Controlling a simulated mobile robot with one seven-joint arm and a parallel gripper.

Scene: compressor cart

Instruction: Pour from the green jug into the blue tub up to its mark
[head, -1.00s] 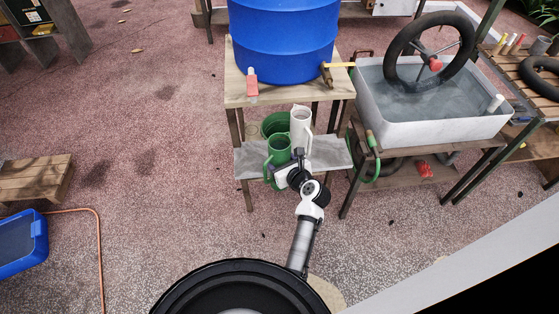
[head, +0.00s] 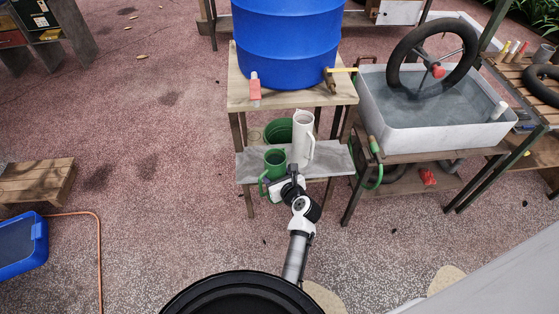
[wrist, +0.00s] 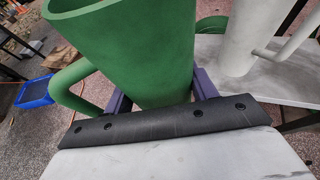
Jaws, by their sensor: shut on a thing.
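The green jug (head: 275,160) is upright at the front edge of the low grey shelf under the blue drum. Its handle is on the left. My gripper (wrist: 160,88) is shut on the green jug, with a purple finger on each side of its body in the wrist view. I cannot tell whether the jug's base touches the shelf, and its contents are hidden. The blue tub (head: 22,241) sits on the ground at the far left, apart from the jug, and also shows in the wrist view (wrist: 36,92). No mark on it can be made out.
A white jug (head: 303,138) stands close to the right of the green jug, on the grey shelf (head: 337,158). A green bucket (head: 278,129) is behind. The blue drum (head: 286,45) stands above. An orange hose (head: 99,255) lies beside the tub. Ground between shelf and tub is clear.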

